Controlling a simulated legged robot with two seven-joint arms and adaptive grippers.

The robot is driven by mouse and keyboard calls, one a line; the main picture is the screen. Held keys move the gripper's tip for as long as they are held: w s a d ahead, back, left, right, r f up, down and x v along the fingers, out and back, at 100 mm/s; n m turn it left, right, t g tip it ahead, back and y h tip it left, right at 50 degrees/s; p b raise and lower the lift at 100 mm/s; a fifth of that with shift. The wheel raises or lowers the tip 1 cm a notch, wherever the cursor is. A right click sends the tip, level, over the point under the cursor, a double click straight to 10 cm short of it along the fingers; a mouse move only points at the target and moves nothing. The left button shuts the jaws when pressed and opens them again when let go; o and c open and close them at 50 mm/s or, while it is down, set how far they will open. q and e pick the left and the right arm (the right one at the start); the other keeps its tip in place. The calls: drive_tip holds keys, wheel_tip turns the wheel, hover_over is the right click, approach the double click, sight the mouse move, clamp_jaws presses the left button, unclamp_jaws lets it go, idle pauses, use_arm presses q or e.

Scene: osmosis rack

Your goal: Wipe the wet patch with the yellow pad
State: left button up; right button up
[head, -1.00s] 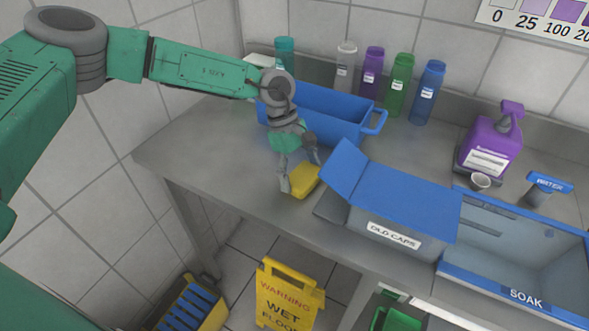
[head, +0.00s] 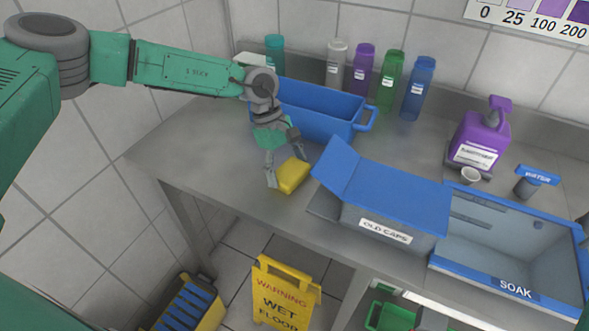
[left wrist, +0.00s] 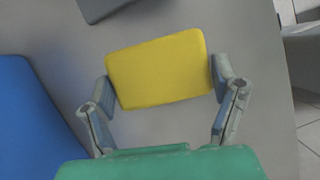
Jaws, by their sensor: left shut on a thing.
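The yellow pad (head: 293,176) is at the steel counter (head: 185,150), left of the box labelled OLD CAPS. My left gripper (head: 286,172) is shut on the pad, one finger at each side. In the left wrist view the pad (left wrist: 160,69) spans the space between the two fingertips (left wrist: 165,82). I cannot tell whether the pad touches the counter or is just above it. I cannot make out the wet patch in either view. My right gripper is not in view.
A blue bin (head: 322,118) stands behind the pad. The blue-lidded OLD CAPS box (head: 385,232) and SOAK basin (head: 512,288) are to the right. Several bottles line the wall. Counter left of the pad is clear. A yellow wet-floor sign (head: 283,300) stands below.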

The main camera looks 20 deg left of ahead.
sight(254, 166)
use_arm(q)
drive_tip(key=shift+w+a+f, duration=0.1)
drive_tip(key=shift+a, duration=1.2)
drive_tip(key=shift+w+a+f, duration=0.1)
drive_tip(key=shift+a, duration=1.15)
drive_tip(key=shift+w+a+r+b, duration=0.1)
drive_tip(key=shift+a+b, duration=0.1)
drive_tip(key=shift+a, duration=1.25)
drive_tip(key=shift+w+a+r+b, duration=0.1)
drive_tip(key=shift+a+b, duration=0.1)
drive_tip(key=shift+a, duration=1.25)
drive_tip(key=shift+r+p, duration=1.9)
drive_tip(key=shift+r, duration=1.15)
wheel_tip(254, 166, up, 3)
drive_tip(key=shift+p, duration=0.95)
